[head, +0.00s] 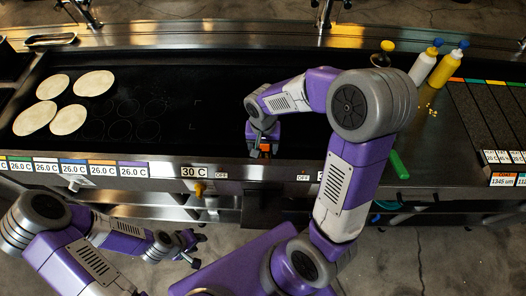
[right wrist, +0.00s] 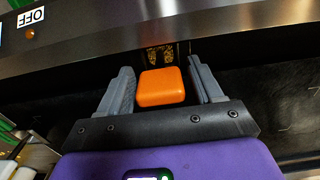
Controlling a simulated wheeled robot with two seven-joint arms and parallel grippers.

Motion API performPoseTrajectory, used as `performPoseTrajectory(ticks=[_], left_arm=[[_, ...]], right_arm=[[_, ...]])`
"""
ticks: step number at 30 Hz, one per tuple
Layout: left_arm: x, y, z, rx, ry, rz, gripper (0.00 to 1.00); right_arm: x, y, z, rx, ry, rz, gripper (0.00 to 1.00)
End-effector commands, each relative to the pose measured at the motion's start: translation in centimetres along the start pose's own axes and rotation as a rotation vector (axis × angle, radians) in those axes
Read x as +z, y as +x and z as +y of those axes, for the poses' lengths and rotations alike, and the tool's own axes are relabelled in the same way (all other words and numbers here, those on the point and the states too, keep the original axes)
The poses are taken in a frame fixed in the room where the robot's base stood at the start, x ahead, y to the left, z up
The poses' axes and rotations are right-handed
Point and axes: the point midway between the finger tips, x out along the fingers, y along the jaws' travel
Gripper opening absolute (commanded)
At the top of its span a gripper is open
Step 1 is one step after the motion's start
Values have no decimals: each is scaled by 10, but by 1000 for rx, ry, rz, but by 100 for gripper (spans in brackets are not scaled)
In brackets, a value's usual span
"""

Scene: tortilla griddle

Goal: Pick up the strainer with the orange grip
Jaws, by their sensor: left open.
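The orange grip (right wrist: 161,87) of the strainer is between the two fingers of my right gripper (right wrist: 162,88) in the right wrist view. The fingers are apart, with a narrow gap visible on each side of the grip. In the head view, my right gripper (head: 263,148) is low at the front of the dark griddle, with a small part of the orange grip (head: 265,148) showing. My left gripper (head: 191,244) is open and empty, below the front of the griddle.
Several pale tortillas (head: 67,119) lie on the left of the griddle (head: 190,85). A white bottle (head: 424,66) and a yellow bottle (head: 447,68) stand at the back right. A green-handled tool (head: 399,165) lies right of my right arm.

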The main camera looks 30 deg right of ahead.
Motion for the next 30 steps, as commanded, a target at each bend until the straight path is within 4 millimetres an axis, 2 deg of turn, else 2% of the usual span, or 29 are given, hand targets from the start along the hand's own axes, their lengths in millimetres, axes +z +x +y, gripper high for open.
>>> performPoseTrajectory(ticks=[1,2,9,16,19,30], left_arm=[[0,0,0,0,0,0,43],[0,0,0,0,0,0,43],[0,0,0,0,0,0,43],[0,0,0,0,0,0,43],[0,-3,1,0,0,0,43],[1,-23,8,0,0,0,43]], right_arm=[[0,0,0,0,0,0,57],[0,0,0,0,0,0,52],[0,0,0,0,-1,0,15],[0,-2,0,-1,-1,1,14],[0,-10,-1,-2,-1,3,14],[0,-81,0,-2,-1,3,14]])
